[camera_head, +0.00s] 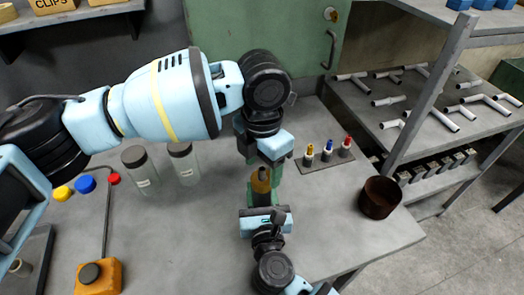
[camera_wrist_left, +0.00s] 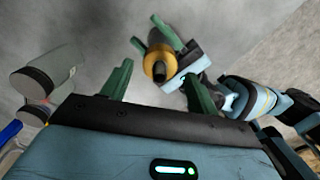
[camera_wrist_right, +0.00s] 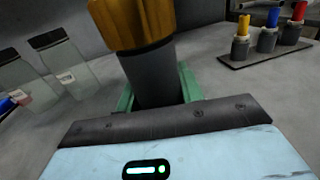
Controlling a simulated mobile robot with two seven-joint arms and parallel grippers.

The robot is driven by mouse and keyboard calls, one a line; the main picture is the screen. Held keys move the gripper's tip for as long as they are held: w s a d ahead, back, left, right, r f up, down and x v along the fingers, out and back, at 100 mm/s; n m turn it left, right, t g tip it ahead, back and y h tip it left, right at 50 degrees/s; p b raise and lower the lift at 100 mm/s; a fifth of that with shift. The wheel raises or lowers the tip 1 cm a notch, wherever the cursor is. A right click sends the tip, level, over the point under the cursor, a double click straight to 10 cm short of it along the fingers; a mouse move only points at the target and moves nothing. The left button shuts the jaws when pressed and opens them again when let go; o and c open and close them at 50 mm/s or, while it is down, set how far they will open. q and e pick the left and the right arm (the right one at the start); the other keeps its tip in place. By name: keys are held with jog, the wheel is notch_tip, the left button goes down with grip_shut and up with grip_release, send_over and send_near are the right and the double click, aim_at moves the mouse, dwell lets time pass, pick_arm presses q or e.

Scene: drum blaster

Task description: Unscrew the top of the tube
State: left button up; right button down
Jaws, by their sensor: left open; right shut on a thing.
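The tube (camera_wrist_right: 150,75) is a dark grey cylinder with a gold-orange top (camera_wrist_right: 135,22). My right gripper (camera_head: 262,201) is shut around the tube's body and holds it upright above the table. The tube's top also shows in the head view (camera_head: 261,181) and, from above, in the left wrist view (camera_wrist_left: 159,63), with a dark opening or tip at its centre. My left gripper (camera_wrist_left: 159,72) is open above the tube. In the left wrist view the top appears between its fingertips; contact cannot be told. The left fingers are partly hidden in the head view (camera_head: 270,163).
A small dark tray (camera_head: 327,160) with yellow-, blue- and red-topped pieces lies right of the tube. A brown cup (camera_head: 380,197) stands near the right table edge. Two clear jars (camera_head: 186,168) and coloured caps (camera_head: 85,184) are left. A rack with white pipes (camera_head: 432,118) is right.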

aim_at(258, 186)
pick_arm(q)
jog(key=shift+f, duration=1.7)
jog(key=shift+c, duration=0.4)
